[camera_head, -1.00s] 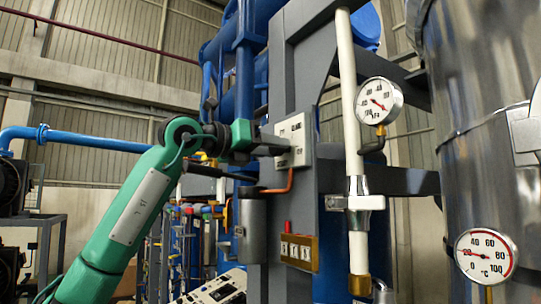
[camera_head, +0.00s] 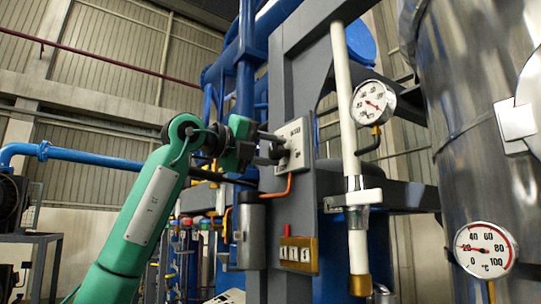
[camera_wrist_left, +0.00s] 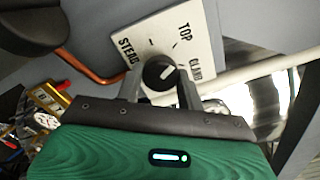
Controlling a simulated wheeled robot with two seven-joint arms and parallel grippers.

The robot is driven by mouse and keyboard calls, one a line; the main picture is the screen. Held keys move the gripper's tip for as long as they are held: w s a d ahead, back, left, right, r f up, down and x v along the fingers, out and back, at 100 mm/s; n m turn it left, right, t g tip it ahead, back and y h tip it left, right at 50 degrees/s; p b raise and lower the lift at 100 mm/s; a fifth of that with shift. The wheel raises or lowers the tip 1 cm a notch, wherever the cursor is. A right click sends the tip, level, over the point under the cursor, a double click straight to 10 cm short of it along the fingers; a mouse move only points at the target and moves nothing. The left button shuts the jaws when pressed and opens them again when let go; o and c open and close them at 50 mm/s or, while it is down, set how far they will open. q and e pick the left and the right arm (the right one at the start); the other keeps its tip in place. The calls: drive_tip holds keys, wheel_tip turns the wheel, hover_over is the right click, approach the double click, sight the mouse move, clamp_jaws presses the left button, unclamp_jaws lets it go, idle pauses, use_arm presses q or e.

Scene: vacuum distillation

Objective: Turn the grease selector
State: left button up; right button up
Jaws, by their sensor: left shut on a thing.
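The grease selector is a black round knob (camera_wrist_left: 160,73) with a white pointer mark on a pale plate (camera_wrist_left: 196,38) lettered "STEAD", "TOP" and "GLAND". In the head view the plate (camera_head: 295,141) is on the grey column, and the knob is hidden or too small to make out. My left gripper (camera_head: 278,146) reaches the plate from the left. In the left wrist view its two dark fingers (camera_wrist_left: 158,86) are shut on the knob, one on each side. The pointer mark slants up and to the right, between the vertical and "GLAND". My right gripper is not in view.
A copper pipe (camera_head: 277,193) runs below the plate to a grey cylinder (camera_head: 250,235). A brass counter box (camera_head: 298,254) is lower on the column. A white vertical pipe (camera_head: 346,110) and a pressure gauge (camera_head: 374,102) stand to the right.

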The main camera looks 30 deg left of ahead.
use_arm(q)
drive_tip(key=shift+n, duration=0.3)
drive_tip(key=o, duration=1)
drive_tip(key=shift+s+a+f+b, duration=0.1)
drive_tip(key=shift+s+a+b, duration=0.2)
drive_tip(key=shift+s+b, duration=0.2)
drive_tip(key=b+v, duration=0.4)
drive_tip(key=v, duration=0.8)
drive_tip(key=shift+s+a, duration=0.2)
drive_tip(key=shift+s, duration=0.1)
